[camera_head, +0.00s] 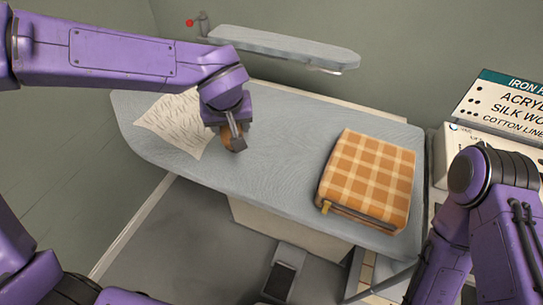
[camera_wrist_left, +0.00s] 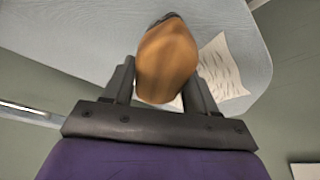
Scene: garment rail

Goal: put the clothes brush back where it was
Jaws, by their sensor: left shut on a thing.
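The clothes brush (camera_wrist_left: 167,62) has a brown wooden back and is between the fingers of my left gripper (camera_wrist_left: 160,85), which is shut on it. In the head view the brush (camera_head: 231,141) shows as a small brown shape beneath the left gripper (camera_head: 237,132), over the grey ironing board (camera_head: 265,165). I cannot tell whether it touches the board. Its underside is mostly hidden. My right arm is at the right edge of the head view, and its gripper is out of view.
A patterned sheet (camera_head: 172,122) lies on the board left of the brush. A folded orange checked cloth (camera_head: 368,178) lies at the right. A small sleeve board (camera_head: 285,46) stands behind. Boxes with an iron fabric label (camera_head: 505,105) stand at far right. The board's middle is clear.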

